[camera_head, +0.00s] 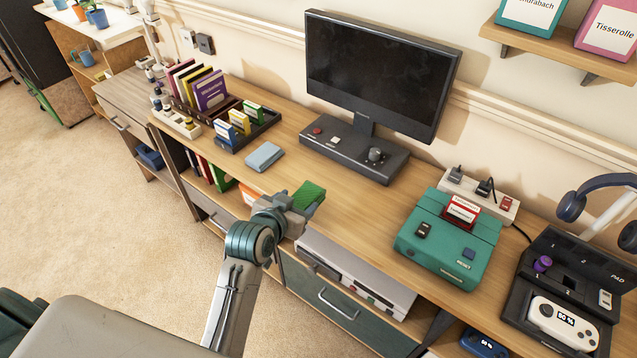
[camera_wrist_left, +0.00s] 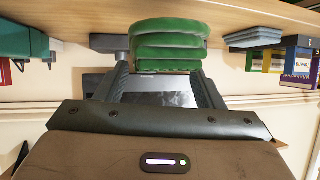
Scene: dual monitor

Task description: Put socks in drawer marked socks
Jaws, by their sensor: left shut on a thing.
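My left gripper (camera_head: 298,206) is shut on a green folded bundle (camera_head: 309,194), which looks like the socks. It holds the bundle near the desk's front edge, above the white-grey console. In the left wrist view, the layered green bundle (camera_wrist_left: 168,46) sits between the fingers. A dark teal drawer (camera_head: 335,303) with a metal handle is below the console and looks shut. A grey drawer front (camera_head: 212,212) shows farther left, partly behind the arm. I can read no socks mark on either drawer. My right gripper is not in view.
The desk (camera_head: 345,208) has a monitor (camera_head: 378,72) at the back and a teal console (camera_head: 447,238) to the right. The carpet (camera_head: 120,205) in front is clear.

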